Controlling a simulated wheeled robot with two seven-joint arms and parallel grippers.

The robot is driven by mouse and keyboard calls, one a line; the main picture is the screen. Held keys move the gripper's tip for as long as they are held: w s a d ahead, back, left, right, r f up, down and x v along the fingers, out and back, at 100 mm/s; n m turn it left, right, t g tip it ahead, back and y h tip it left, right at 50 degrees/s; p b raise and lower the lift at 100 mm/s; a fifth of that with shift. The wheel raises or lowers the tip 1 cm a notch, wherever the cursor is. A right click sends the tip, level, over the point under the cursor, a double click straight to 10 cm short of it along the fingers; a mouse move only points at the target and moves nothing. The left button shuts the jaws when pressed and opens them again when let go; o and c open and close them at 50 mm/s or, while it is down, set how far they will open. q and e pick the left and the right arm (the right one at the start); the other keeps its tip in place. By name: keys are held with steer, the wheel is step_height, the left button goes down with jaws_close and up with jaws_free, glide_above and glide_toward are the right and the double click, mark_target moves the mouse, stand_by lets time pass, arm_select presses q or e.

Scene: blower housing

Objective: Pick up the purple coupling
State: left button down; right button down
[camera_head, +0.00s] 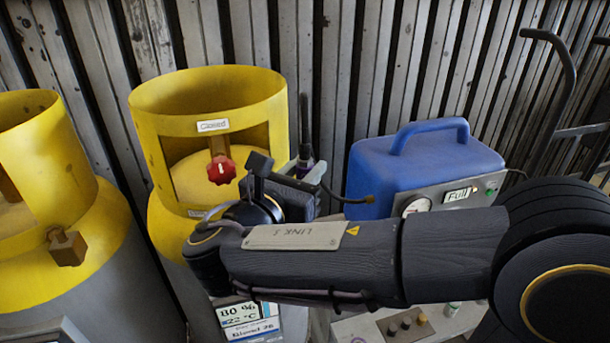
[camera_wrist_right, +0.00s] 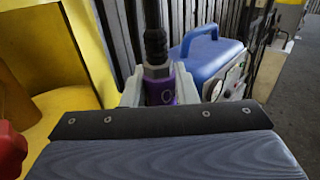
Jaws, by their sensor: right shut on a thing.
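The purple coupling (camera_wrist_right: 160,88) stands upright between the two pale fingers of my right gripper (camera_wrist_right: 160,90) in the right wrist view. A black hose or stem rises from its top. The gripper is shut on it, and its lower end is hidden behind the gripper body. In the head view a little of the purple coupling (camera_head: 310,170) shows beside my right gripper (camera_head: 312,172), between the yellow cylinder and the blue unit. My right arm hides what lies below. My left gripper is not in view.
A yellow-topped cylinder (camera_head: 205,92) with a red valve knob (camera_head: 221,170) and "Closed" label stands left of the gripper. Another yellow cylinder (camera_head: 40,150) is at far left. A blue unit (camera_head: 420,165) with a gauge stands close on the right. A corrugated wall (camera_head: 330,50) is behind.

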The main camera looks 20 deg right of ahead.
steer(key=shift+r, duration=0.1)
steer(key=shift+r, duration=0.6)
steer(key=s+a+r, duration=0.7)
steer(key=s+r, duration=0.4)
steer(key=s, duration=0.1)
steer(key=shift+r, duration=0.35)
